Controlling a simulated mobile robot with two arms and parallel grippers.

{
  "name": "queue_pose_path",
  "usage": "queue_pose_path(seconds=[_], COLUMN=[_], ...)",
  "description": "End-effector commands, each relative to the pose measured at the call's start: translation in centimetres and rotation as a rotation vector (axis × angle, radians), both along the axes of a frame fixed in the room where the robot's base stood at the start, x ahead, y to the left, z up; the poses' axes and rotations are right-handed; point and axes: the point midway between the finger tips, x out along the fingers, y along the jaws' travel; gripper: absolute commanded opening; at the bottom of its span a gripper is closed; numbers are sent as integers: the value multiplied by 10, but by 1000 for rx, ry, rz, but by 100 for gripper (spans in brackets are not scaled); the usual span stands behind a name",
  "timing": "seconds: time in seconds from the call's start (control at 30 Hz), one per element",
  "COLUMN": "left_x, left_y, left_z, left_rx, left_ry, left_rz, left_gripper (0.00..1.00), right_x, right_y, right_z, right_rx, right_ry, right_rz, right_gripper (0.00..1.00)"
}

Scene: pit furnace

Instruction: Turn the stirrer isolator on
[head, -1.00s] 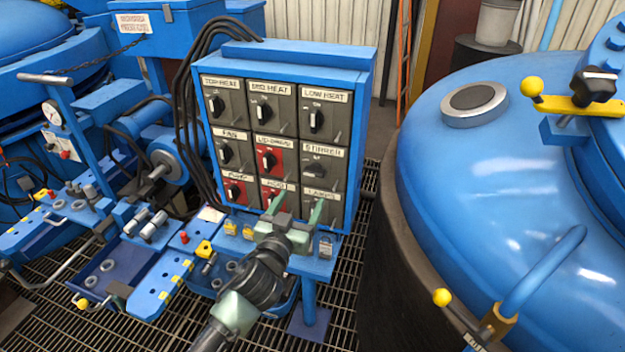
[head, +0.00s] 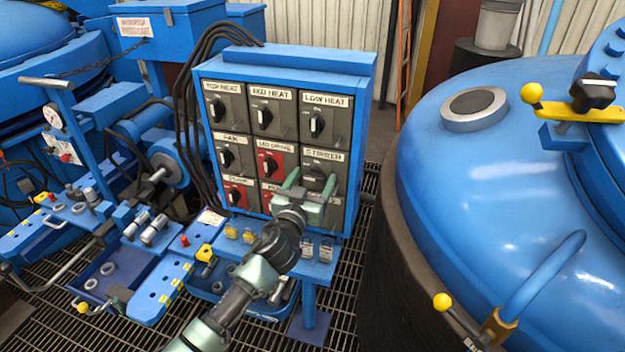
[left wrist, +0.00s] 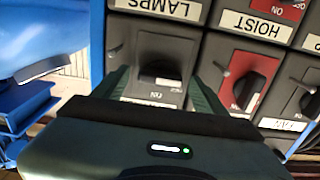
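The stirrer isolator (head: 313,176) is a grey switch in the middle row, right column of the blue panel. Its black knob lies about horizontal, unlike the upright knobs above it. My left gripper (head: 311,184) is open in front of it, with the green fingers spread either side of the knob. In the left wrist view, upside down, the stirrer knob (left wrist: 160,72) sits between the two fingers, with no clear contact. My gripper body covers most of its label there. My right gripper is not in view.
The red drive switch (head: 268,160) is just left of my fingers. A large blue furnace lid (head: 480,190) stands close on the right.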

Motion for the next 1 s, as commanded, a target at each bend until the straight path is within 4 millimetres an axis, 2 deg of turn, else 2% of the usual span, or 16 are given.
queue_pose_path(seconds=[0.03, 0.2, 0.57, 1.0], left_x=[0, 0, -1, -1], left_y=[0, 0, 0, -1], left_z=[0, 0, 0, -1], left_rx=[0, 0, 51, 374], left_ry=[0, 0, -17, -122], left_rz=[0, 0, 0, 1], left_gripper=[59, 12, 10, 10], right_x=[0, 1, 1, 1], right_y=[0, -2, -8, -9], right_z=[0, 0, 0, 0], right_rx=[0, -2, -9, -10], right_ry=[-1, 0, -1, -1], right_rz=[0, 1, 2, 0], right_gripper=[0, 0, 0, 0])
